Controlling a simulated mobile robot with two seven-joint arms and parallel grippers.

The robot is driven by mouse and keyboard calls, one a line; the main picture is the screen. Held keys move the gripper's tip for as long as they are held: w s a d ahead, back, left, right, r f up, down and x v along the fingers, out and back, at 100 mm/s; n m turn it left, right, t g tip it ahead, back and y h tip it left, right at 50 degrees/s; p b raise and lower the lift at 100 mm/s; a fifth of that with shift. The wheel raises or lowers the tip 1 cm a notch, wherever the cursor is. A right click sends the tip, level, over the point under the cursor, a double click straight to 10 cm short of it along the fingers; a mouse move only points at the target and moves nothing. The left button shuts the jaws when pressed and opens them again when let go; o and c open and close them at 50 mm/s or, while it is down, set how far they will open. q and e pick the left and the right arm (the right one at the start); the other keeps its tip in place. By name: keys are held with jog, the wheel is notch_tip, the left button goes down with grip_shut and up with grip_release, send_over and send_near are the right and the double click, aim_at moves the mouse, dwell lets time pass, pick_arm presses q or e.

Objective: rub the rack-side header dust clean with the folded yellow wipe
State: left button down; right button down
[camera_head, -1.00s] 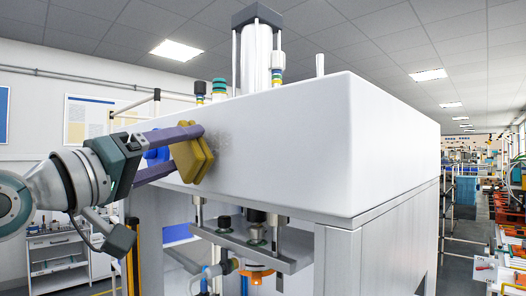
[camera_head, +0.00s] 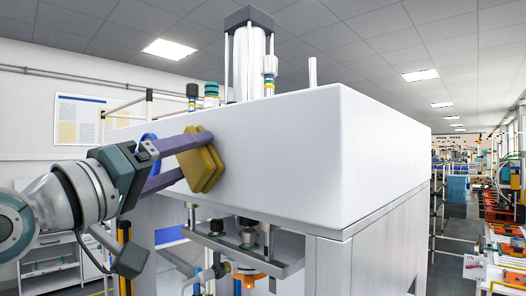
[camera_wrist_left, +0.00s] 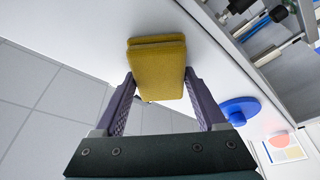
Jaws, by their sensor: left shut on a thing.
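The folded yellow wipe (camera_head: 203,165) is held upright against the white front face of the press header (camera_head: 285,160). My left gripper (camera_head: 195,157) is shut on the wipe, with its purple fingers on either side. In the left wrist view the wipe (camera_wrist_left: 157,72) sits between the fingertips (camera_wrist_left: 160,80), with its far side against or very near the white surface. No grey dust shows on the visible header face. The part behind the wipe is hidden. My right gripper is not in view.
A blue round part (camera_wrist_left: 239,110) sits on the header just beside the fingers. Above the header stand a cylinder (camera_head: 250,60) and small fittings (camera_head: 210,94). Below it hang the press plate (camera_head: 245,252) and rods. The header face right of the wipe is clear.

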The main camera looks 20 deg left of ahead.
aim_at(177, 157)
pick_arm(q)
jog(key=shift+s+d+r+p, duration=0.1)
jog(key=shift+s+d+p, duration=0.15)
jog(key=shift+d, duration=0.35)
jog(key=shift+s+d+p, duration=0.2)
jog(key=shift+d, duration=0.4)
jog(key=shift+s+d, duration=0.25)
jog(key=shift+d, duration=0.5)
jog(key=shift+s, duration=0.1)
jog(key=shift+w+a+f+b, duration=0.15)
jog(key=shift+w+a+b, duration=0.15)
jog(key=shift+a+b, duration=0.35)
jog(key=shift+w+a+f+b, duration=0.1)
jog(key=shift+w+a+b, duration=0.2)
jog(key=shift+a+b, duration=0.3)
jog(key=shift+w+a+r, duration=0.1)
jog(key=shift+w+a, duration=0.05)
jog(key=shift+a, duration=0.3)
jog(key=a+b, duration=0.1)
jog(key=w+a+b, duration=0.1)
jog(key=shift+a+b, duration=0.15)
jog(key=shift+b, duration=0.2)
jog(key=shift+w+a+b, duration=0.1)
jog(key=shift+a+b, duration=0.2)
jog(key=shift+w+a, duration=0.1)
jog(key=shift+a, duration=0.1)
jog(key=shift+r, duration=0.1)
